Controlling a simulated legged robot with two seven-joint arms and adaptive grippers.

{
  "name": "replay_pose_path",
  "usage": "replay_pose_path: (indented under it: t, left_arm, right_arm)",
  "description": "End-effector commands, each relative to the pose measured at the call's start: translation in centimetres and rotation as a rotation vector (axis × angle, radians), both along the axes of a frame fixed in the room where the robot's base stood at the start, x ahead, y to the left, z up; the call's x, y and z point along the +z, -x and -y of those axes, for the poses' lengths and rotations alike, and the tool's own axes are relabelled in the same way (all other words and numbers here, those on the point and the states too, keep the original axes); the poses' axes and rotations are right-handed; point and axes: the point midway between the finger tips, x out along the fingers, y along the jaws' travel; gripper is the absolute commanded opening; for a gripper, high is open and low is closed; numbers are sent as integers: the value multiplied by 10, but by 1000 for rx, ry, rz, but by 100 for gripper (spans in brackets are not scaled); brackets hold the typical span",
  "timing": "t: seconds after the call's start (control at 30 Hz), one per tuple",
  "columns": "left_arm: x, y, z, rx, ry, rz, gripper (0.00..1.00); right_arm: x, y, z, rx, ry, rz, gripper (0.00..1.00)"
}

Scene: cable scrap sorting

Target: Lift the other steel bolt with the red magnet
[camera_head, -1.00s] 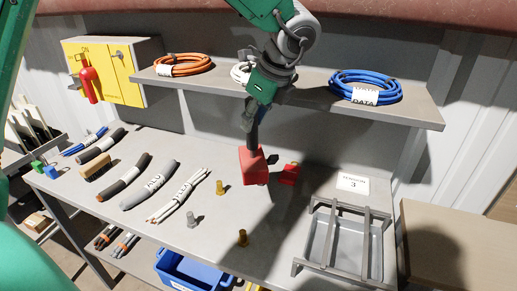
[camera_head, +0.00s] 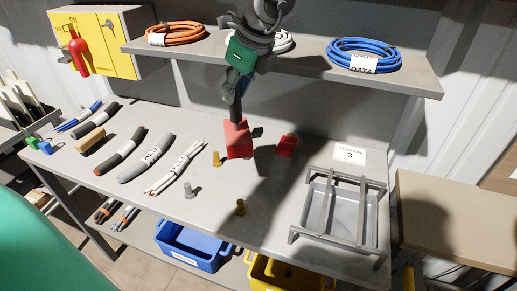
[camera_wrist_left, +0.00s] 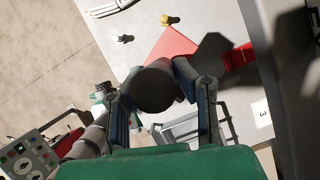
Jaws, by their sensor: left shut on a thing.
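My left gripper (camera_head: 236,86) is shut on the dark handle of the red magnet (camera_head: 238,138). The magnet hangs over or near the bench behind the bolts; its exact height is unclear. In the left wrist view, my gripper (camera_wrist_left: 157,86) holds the round handle end, with the red magnet (camera_wrist_left: 168,48) beyond it. A grey steel bolt (camera_head: 189,190) stands upright on the bench, front left of the magnet; it also shows in the wrist view (camera_wrist_left: 125,38). A brass-coloured bolt (camera_head: 217,160) stands behind it, another (camera_head: 240,208) in front. My right gripper is out of view.
A small red block (camera_head: 287,146) sits right of the magnet. A grey tray with bars (camera_head: 345,230) stands at the bench's right. Cable pieces (camera_head: 147,158) lie left. A shelf (camera_head: 300,75) with cable coils overhangs the back. Blue (camera_head: 195,248) and yellow bins sit below.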

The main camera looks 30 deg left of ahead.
Motion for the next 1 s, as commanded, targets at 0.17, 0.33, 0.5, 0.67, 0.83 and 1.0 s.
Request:
replay_pose_path:
  t: [0.17,0.33,0.5,0.67,0.83,1.0]
  left_arm:
    - [3,8,-6,0,-2,6,0]
    - [2,16,-11,-2,-1,6,0]
    - [2,24,-16,-1,-1,5,0]
    - [2,32,-21,-1,-1,6,0]
    - [2,40,-26,-2,-2,5,0]
    - [2,48,-32,-1,-2,5,0]
  right_arm:
    - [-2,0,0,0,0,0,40]
    - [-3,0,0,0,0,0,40]
    - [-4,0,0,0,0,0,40]
    - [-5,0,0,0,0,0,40]
    - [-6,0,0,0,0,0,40]
    - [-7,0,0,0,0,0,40]
